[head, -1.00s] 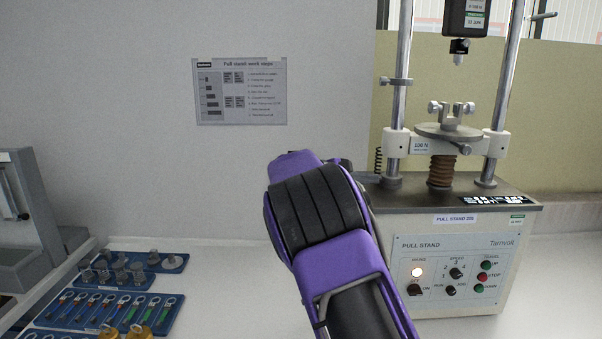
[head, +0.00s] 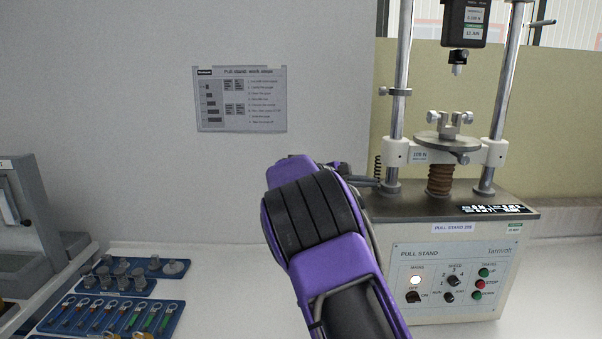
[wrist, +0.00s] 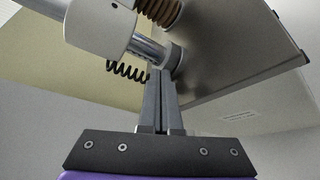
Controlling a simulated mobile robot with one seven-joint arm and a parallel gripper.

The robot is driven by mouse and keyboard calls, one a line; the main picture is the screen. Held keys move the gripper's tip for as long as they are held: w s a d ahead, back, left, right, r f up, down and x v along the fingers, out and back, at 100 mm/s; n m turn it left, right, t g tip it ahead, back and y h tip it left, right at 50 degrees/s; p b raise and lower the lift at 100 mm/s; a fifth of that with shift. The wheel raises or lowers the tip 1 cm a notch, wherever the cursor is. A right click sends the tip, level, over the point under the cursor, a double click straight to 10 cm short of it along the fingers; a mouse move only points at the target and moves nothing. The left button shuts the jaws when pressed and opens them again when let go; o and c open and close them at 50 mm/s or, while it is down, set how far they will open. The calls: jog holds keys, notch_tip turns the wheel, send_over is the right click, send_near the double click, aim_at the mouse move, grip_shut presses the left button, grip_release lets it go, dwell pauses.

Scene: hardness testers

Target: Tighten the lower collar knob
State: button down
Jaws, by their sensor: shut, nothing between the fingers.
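The pull stand (head: 455,255) stands at the right in the head view, with two chrome columns. The lower collar (head: 393,187) is a grey ring low on the left column, just above the dark base plate. It also shows in the wrist view (wrist: 174,57). Its knob cannot be made out and may be hidden by the fingers. My gripper (head: 376,182) reaches toward this collar from the left. In the wrist view its fingers (wrist: 161,74) are pressed together and empty, tips beside the collar; contact cannot be told.
A white crosshead (head: 397,153) sits above the collar, with a black coil spring (head: 378,168) hanging beside it. An upper collar (head: 395,91) is higher on the left column. Blue trays (head: 150,272) with small parts lie at the left. The bench between is clear.

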jog(key=shift+r, duration=0.15)
dwell(0.5)
jog(key=shift+s+a+r, duration=0.15)
jog(key=a, duration=0.5)
jog(key=shift+a, duration=0.35)
jog(key=shift+s+d+f+b, duration=0.15)
jog(key=shift+d+f+b, duration=0.2)
jog(key=shift+d, duration=0.65)
jog(key=shift+s+d+f+b, duration=0.2)
jog(key=shift+d+f+b, duration=0.1)
jog(key=shift+d, duration=0.7)
jog(key=shift+s+d+f+b, duration=0.15)
jog(key=shift+d+f+b, duration=0.15)
jog(key=shift+d, duration=0.7)
